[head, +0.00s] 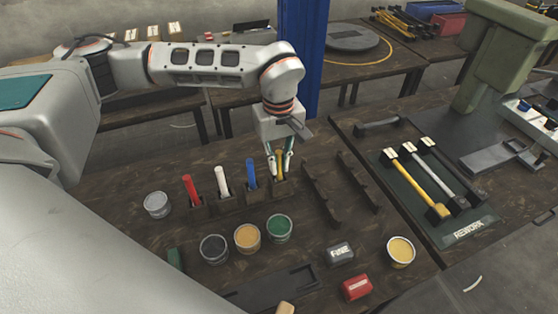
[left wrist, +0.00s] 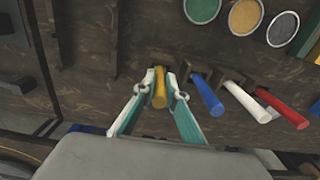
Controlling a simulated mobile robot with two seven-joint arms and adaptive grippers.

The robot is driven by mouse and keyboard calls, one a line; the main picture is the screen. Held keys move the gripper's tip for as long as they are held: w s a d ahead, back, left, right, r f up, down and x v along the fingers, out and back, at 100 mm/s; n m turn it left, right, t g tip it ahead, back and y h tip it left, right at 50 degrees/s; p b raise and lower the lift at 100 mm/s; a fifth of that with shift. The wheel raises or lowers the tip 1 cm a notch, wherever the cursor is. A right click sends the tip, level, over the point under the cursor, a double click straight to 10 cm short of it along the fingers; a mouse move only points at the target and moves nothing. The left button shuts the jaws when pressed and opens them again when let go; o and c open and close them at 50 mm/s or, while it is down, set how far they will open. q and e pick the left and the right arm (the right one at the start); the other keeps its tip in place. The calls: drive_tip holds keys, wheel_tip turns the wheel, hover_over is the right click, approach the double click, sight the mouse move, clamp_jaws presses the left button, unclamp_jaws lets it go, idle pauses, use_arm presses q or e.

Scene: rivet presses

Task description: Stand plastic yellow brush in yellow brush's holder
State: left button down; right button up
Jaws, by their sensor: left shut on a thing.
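The plastic yellow brush (head: 281,165) is between the fingers of my left gripper (head: 280,160), at the right end of a row of brushes. In the left wrist view my left gripper (left wrist: 162,85) is shut on the handle of the yellow brush (left wrist: 160,92), which looks roughly upright. The brush's lower end is over or in the dark yellow brush's holder; the fingers and brush hide most of that holder, so I cannot tell how deep it sits. My right gripper is not in view.
A blue brush (head: 251,172), a white brush (head: 222,180) and a red brush (head: 191,188) stand in dark holders to the left. Several paint cans, including a green one (head: 279,228), stand in front. A dark rack (head: 320,193) is to the right.

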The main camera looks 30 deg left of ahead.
use_arm(q)
drive_tip(key=shift+f, duration=0.1)
drive_tip(key=c, duration=2)
unclamp_jaws()
wheel_tip(320, 180, up, 12)
drive_tip(key=shift+s, duration=0.1)
